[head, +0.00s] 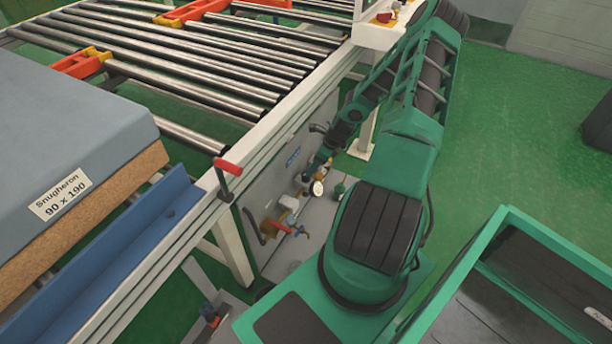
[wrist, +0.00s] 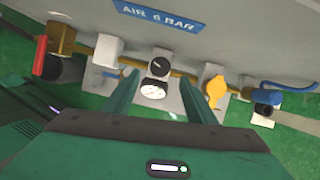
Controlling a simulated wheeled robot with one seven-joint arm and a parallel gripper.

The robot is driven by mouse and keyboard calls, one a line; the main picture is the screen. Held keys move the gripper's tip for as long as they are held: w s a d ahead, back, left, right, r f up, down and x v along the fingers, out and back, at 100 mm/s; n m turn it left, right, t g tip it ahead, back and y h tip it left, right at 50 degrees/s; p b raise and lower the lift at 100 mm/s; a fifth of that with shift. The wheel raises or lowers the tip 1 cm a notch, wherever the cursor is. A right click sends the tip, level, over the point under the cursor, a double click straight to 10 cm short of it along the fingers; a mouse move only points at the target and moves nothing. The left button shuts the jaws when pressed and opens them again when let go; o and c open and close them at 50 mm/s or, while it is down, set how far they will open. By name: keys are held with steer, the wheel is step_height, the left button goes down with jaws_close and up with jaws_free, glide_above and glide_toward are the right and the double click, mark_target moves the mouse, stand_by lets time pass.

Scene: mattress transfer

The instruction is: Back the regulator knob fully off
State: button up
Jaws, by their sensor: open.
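The regulator shows in the wrist view as a black round knob (wrist: 160,66) above a white-faced pressure gauge (wrist: 152,90). It sits on the brass air line along the grey panel. The gauge (head: 317,188) also shows in the head view; the knob is too small to make out there. My gripper (wrist: 160,79) is open. In the wrist picture its two green fingers lie either side of the knob and gauge, with visible gaps. I cannot tell how far the fingertips are from the knob in depth. In the head view my gripper (head: 321,157) is small beside the panel.
A red valve handle (wrist: 40,55) and white block (wrist: 107,50) are left of the regulator; a yellow fitting (wrist: 215,91) and blue hose (wrist: 290,86) are right. A blue "AIR 6 BAR" sign (wrist: 158,14) is above. The roller conveyor (head: 215,75) and mattress (head: 70,140) stand left.

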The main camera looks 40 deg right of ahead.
mark_target(306, 177)
steer(key=x, duration=0.7)
steer(key=shift+w+f, duration=0.1)
steer(key=shift+f, duration=0.05)
steer(key=shift+c, duration=0.2)
steer(key=c, duration=1)
steer(key=shift+a, duration=0.4)
steer(key=shift+d, duration=0.3)
